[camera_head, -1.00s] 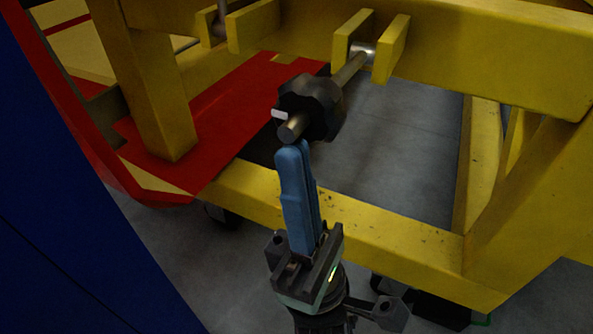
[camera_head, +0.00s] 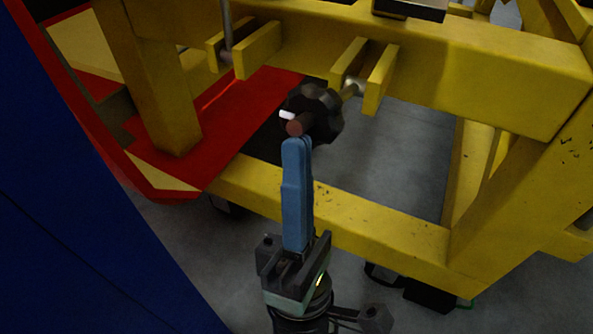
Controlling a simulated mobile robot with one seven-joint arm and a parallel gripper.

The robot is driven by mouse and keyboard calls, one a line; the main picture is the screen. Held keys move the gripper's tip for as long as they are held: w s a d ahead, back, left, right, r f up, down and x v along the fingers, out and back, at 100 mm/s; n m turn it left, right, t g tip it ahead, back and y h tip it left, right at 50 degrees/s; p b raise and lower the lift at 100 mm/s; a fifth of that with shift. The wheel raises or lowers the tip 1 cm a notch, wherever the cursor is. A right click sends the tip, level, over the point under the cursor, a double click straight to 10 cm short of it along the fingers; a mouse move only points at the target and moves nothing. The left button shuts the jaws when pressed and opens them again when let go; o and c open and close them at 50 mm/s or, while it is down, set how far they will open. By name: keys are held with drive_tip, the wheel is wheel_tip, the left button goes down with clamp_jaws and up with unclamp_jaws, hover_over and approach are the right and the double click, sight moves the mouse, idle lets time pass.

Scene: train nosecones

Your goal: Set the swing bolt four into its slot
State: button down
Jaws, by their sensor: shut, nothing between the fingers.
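The swing bolt with its dark lobed knob (camera_head: 322,112) sticks out toward me from a yellow two-plate bracket (camera_head: 366,76) on the frame beam. Its shaft shows only briefly between knob and bracket, at the pivot (camera_head: 352,88). The bolt's reddish-brown tip (camera_head: 296,126) points at the camera, with a small white piece beside it. My gripper (camera_head: 297,146) has long blue fingers, shut together and empty. Their tips are just below the bolt's tip in the picture; I cannot tell whether they touch. Which bolt is number four is not marked.
Another bracket (camera_head: 243,50) with an upright rod (camera_head: 227,25) stands to the left. A yellow post (camera_head: 160,85) and red panel (camera_head: 235,110) are at left, a blue surface (camera_head: 70,200) nearer. A lower yellow beam (camera_head: 370,225) runs behind my fingers. Open floor shows between the beams.

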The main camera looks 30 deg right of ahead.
drive_tip(key=d+r+m+g+h+p, duration=0.1)
drive_tip(key=r+m+g+p, duration=0.1)
drive_tip(key=p, duration=0.3)
drive_tip(key=w+d+r+m+g+h+p, duration=0.1)
drive_tip(key=r+m+g+p, duration=0.1)
drive_tip(key=p, duration=0.4)
drive_tip(key=w+r+m+g+h+p, duration=0.1)
drive_tip(key=r+m+g+p, duration=0.1)
drive_tip(key=r+p, duration=0.3)
drive_tip(key=shift+d+r+g+h+p, duration=0.2)
drive_tip(key=shift+d+g+h+p, duration=0.15)
drive_tip(key=shift+g+p, duration=0.4)
drive_tip(key=r+p, duration=0.1)
drive_tip(key=p, duration=0.2)
drive_tip(key=w+d+r+g+p, duration=0.1)
drive_tip(key=p, duration=0.2)
drive_tip(key=d+r+m+g+p, duration=0.1)
drive_tip(key=p, duration=0.2)
drive_tip(key=shift+w+d+g, duration=0.15)
drive_tip(key=shift+w+g, duration=0.1)
drive_tip(key=shift+w, duration=0.15)
drive_tip(key=w+d+r+m+g+y+p, duration=0.1)
drive_tip(key=w+d+r+g+y+p, duration=0.2)
drive_tip(key=p, duration=1.9)
drive_tip(key=w+d+r+g, duration=0.1)
drive_tip(key=w+d, duration=0.2)
drive_tip(key=d, duration=0.2)
drive_tip(key=shift+w+r+m, duration=0.15)
drive_tip(key=shift+r+m, duration=0.1)
drive_tip(key=shift+m, duration=0.15)
